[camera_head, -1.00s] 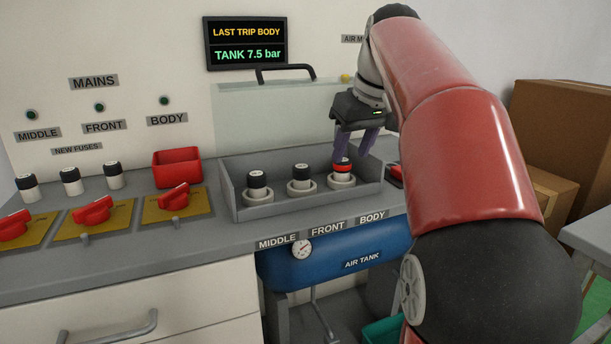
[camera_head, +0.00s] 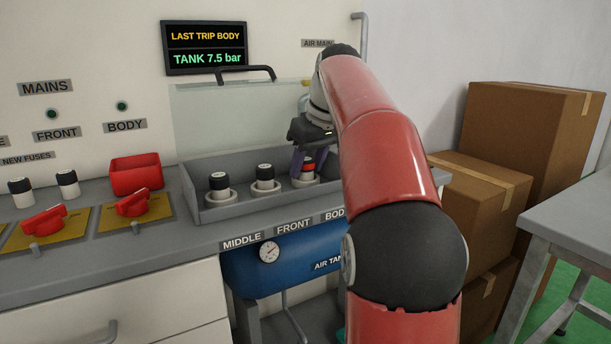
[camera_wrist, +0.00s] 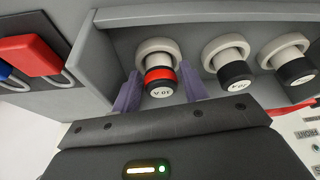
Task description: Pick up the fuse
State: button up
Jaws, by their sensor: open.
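The fuse with the red band (camera_head: 308,168) sits upright in the socket at the right end of the grey tray (camera_head: 220,211), above the BODY label. In the wrist view the same red-banded fuse (camera_wrist: 160,83) has a black cap marked "10 A" and stands in a pale round socket. My gripper (camera_head: 305,162) is at this fuse with its purple fingers pointing down. In the wrist view my gripper (camera_wrist: 159,92) is open, one finger on each side of the fuse. I cannot tell whether either finger touches it.
Two black-capped fuses (camera_head: 219,183) (camera_head: 264,174) stand in the tray's other sockets. A raised clear cover (camera_head: 225,120) is behind the tray. New fuses (camera_head: 67,184), a red bin (camera_head: 136,176) and red switches (camera_head: 133,203) are left. Red and blue padlocks (camera_wrist: 30,54) lie beyond the tray wall.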

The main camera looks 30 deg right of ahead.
aim_at(308, 159)
jog(key=c, duration=0.7)
jog(key=shift+c, duration=0.2)
jog(key=shift+r, duration=0.1)
jog(key=shift+r+p, duration=0.4)
jog(key=shift+r, duration=0.2)
notch_tip(308, 159, up, 2)
jog(key=shift+r+p, duration=0.2)
jog(key=shift+p, duration=0.4)
jog(key=s+d+b, duration=0.3)
jog(key=s+d, duration=0.1)
jog(key=s, duration=1.3)
jog(key=shift+s, duration=0.25)
